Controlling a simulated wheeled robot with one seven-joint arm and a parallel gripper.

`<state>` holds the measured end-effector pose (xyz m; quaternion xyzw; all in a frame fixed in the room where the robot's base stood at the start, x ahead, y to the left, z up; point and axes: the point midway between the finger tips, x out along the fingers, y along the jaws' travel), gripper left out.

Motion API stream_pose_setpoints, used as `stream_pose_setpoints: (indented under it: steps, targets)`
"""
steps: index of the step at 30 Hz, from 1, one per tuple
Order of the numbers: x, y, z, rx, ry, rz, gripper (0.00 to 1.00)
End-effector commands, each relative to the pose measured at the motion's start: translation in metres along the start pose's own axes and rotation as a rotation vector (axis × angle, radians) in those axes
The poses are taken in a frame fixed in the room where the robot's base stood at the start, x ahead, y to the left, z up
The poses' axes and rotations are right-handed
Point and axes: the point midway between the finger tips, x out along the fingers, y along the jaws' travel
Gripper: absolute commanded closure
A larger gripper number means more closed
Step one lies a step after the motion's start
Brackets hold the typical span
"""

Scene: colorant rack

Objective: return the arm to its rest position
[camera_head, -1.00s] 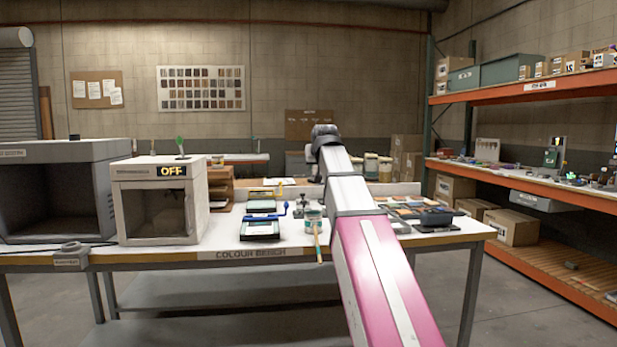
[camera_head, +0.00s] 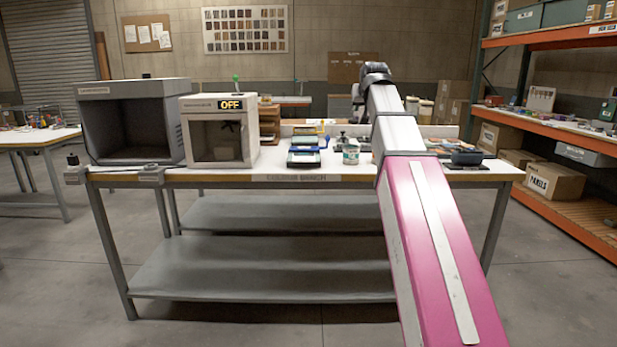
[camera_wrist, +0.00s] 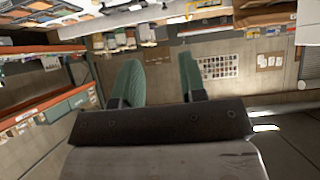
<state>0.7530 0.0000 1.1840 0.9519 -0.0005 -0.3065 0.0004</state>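My arm stretches forward over the right part of the colour bench (camera_head: 330,179) in the head view, with its pink and white links in front. Its far end is a dark wrist joint above the bench's back edge; the fingers are hidden there. In the wrist view my gripper (camera_wrist: 160,82) shows two green fingers standing wide apart with nothing between them. The wrist picture is upside down, with the bench at its top and the wall behind.
On the bench stand a grey booth (camera_head: 128,122), a white cabinet marked OFF (camera_head: 218,132), a blue-edged device (camera_head: 304,155) and a small tub (camera_head: 351,154). Orange shelving (camera_head: 570,125) stands at right. A second table (camera_head: 36,139) stands at left. Floor in front is clear.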

Motion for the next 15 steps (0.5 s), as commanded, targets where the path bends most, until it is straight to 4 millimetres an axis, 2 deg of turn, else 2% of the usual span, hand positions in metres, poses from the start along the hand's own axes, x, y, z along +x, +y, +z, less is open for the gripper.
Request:
stream_pose_setpoints:
  steps: [10, 15]
  targets:
    - [0.021, 0.000, 0.030, 0.000, -0.044, 0.000, 0.62]
    - [0.038, 0.000, 0.056, 0.000, -0.082, 0.000, 0.62]
